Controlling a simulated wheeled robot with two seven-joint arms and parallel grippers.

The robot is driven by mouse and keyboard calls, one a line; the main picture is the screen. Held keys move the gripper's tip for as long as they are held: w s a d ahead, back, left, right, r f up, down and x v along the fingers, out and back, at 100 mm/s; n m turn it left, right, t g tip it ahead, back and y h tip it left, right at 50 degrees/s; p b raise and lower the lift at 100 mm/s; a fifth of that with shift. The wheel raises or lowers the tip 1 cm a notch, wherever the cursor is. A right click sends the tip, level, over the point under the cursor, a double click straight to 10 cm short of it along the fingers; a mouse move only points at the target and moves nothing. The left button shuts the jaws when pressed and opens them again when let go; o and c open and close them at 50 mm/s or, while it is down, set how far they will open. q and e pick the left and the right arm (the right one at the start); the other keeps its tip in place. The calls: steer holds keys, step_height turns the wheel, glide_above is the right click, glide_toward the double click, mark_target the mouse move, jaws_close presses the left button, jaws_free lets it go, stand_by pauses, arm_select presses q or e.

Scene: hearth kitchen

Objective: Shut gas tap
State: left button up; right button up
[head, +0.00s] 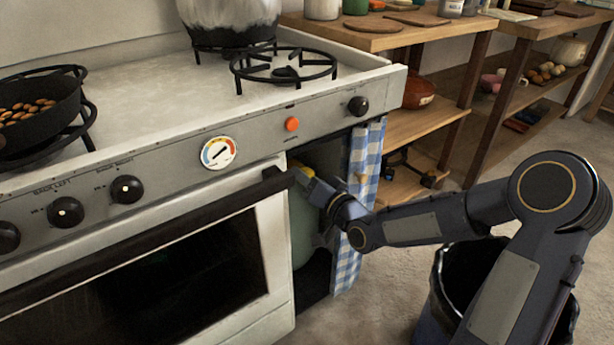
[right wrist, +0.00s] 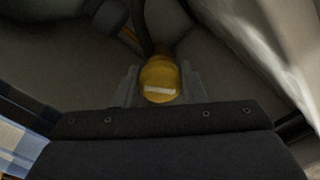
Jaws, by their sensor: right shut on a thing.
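The gas tap is a round yellow knob with a pale bar mark on its face, best seen in the right wrist view (right wrist: 160,80). My right gripper (right wrist: 160,90) has its two fingers on either side of the knob and is shut on it. In the head view my right arm reaches in from the right to the cabinet opening below the stove's right end. The right gripper (head: 308,178) is partly hidden there by the arm. A green gas cylinder (head: 302,230) stands inside the opening. My left gripper is not in view.
The oven door handle (head: 150,235) ends close to the left of my right gripper. A blue checked curtain (head: 366,165) hangs at the opening's right side. A black-lined bin (head: 445,290) stands below my arm. A pan of nuts (head: 30,108) and a pot (head: 230,22) sit on the stove.

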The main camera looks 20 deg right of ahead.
steer(key=m+p, duration=0.1)
steer(key=m, duration=0.5)
steer(key=shift+p, duration=0.35)
steer(key=shift+m, duration=0.4)
steer(key=o, duration=1)
steer(key=p+v, duration=0.2)
steer(key=v, duration=0.6)
